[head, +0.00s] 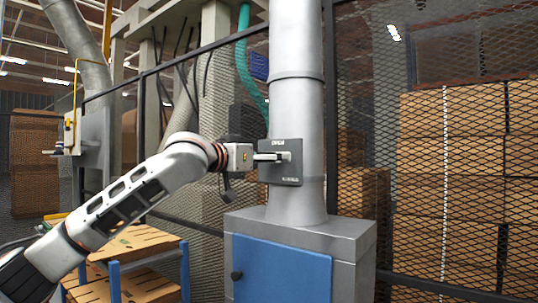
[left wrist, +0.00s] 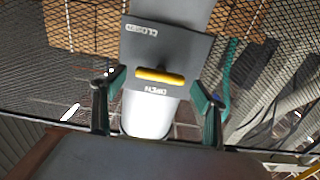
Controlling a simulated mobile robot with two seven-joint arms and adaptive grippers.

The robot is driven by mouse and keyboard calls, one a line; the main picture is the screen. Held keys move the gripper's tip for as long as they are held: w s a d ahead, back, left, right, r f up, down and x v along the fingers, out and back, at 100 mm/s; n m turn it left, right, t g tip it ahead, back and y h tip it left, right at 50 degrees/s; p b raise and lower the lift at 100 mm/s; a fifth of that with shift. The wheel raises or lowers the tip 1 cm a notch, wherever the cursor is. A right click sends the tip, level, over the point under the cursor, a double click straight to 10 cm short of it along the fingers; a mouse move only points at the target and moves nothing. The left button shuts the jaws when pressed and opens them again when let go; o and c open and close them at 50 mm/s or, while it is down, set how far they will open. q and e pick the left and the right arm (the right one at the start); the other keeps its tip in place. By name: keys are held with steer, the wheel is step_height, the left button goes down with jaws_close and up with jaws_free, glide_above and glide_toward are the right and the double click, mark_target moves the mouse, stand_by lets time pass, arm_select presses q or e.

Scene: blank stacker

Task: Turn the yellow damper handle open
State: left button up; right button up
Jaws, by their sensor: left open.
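The yellow damper handle (left wrist: 160,76) is a short bar on a grey plate (left wrist: 136,50), seen in the left wrist view. It lies crosswise to the duct, slightly tilted. The plate's CLOSED label is at upper left and its OPEN label just below the handle, both upside down there. In the head view the plate (head: 283,178) is fixed to the silver duct (head: 297,110), and my gripper hides the handle. My left gripper (head: 272,157) reaches the plate's front. Its fingers (left wrist: 157,86) are open, one on each side of the handle, with visible gaps between.
A grey cabinet with a blue door (head: 281,270) stands under the duct. Black mesh fencing (head: 360,110) runs behind, with stacked cartons (head: 474,195) at right. A blue-framed rack (head: 115,280) with flat cardboard stands below my left arm. A wall box (head: 92,135) is at left.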

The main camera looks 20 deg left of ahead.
arm_select(q)
steer(key=shift+w+d, duration=0.2)
steer(key=shift+w, duration=0.35)
steer(key=c, duration=1.1)
